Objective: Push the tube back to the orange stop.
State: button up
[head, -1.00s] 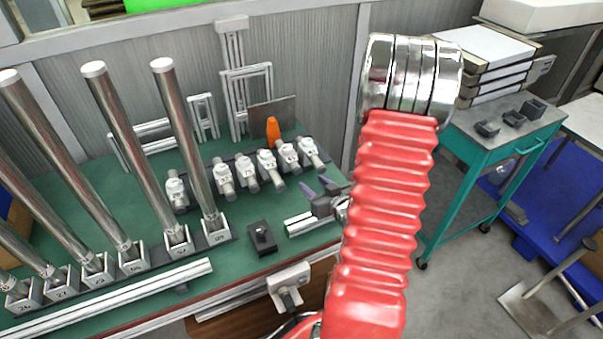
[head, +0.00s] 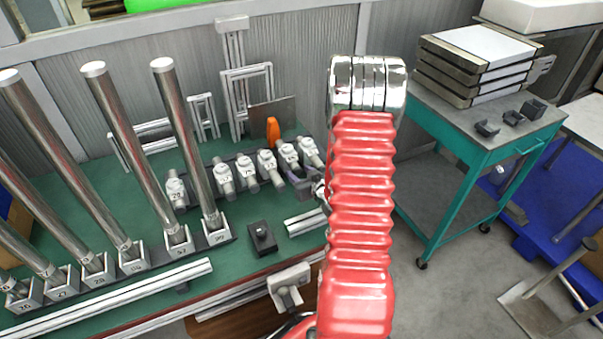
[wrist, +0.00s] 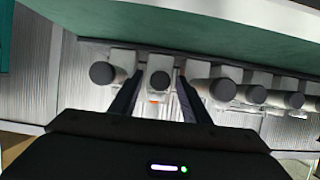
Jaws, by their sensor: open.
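Several short pale tubes with dark ends lie in a row of holders on the green bench. The tube (wrist: 159,80) between my fingers in the wrist view has its dark end set farther back than its neighbours; it seems to be the second from the right (head: 287,151) in the head view. The upright orange stop (head: 273,130) stands behind the row; a bit of orange shows behind that tube in the wrist view. My gripper (head: 304,186) is open in front of the row, a finger on each side of the tube's line. I cannot tell whether it touches.
Neighbouring tubes (wrist: 103,73) and (wrist: 222,89) sit close on both sides of my fingers. Tall metal tubes (head: 183,140) stand in holders to the left. A small black block (head: 262,240) lies in front of the row. A teal cart (head: 470,165) stands to the right.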

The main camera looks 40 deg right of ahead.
jog(key=shift+c, duration=0.5)
grip_shut()
